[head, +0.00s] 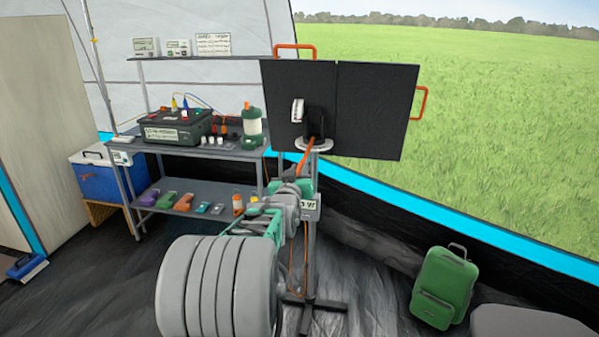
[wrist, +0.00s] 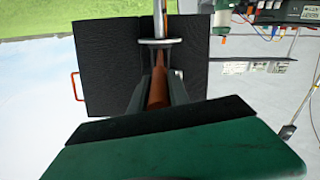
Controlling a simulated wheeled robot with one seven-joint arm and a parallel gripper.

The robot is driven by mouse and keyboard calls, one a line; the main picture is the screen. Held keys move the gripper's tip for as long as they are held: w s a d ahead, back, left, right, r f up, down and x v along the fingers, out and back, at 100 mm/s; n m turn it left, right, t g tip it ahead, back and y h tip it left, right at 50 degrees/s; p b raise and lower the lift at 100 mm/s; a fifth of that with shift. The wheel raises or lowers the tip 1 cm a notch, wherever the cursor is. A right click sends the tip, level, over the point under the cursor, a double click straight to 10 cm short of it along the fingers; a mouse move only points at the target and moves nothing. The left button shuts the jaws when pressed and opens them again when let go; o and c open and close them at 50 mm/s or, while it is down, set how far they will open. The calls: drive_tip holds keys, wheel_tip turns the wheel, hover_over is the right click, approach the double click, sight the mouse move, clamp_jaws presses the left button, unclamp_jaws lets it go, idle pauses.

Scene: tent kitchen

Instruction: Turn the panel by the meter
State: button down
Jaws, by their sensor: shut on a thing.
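The panel (head: 370,105) is a dark, two-part folding board with orange handles, mounted on a grey post. It also shows upside down in the wrist view (wrist: 100,70). An orange lever (head: 308,147) slants down from the mount below the panel. In the wrist view my gripper (wrist: 159,84) is shut on this lever (wrist: 158,92), a finger on each side. A small meter (head: 310,204) with a light display is on the post; its figures are too small to read surely. A white dial (head: 298,110) stands edge-on before the panel. My arm partly hides the post.
A grey rack (head: 200,148) at left holds a black power box (head: 178,127), a lantern (head: 252,128) and small coloured packs. A blue cooler (head: 97,175) stands left of it. A green backpack (head: 443,288) is on the floor at right. Grass lies beyond the tent opening.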

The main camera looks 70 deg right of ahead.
drive_tip(key=shift+s+r, duration=0.1)
drive_tip(key=c, duration=1.5)
unclamp_jaws()
drive_tip(key=shift+o, duration=1.2)
drive_tip(key=a, duration=0.7)
drive_tip(key=shift+s+a, duration=0.2)
drive_tip(key=shift+a, duration=0.2)
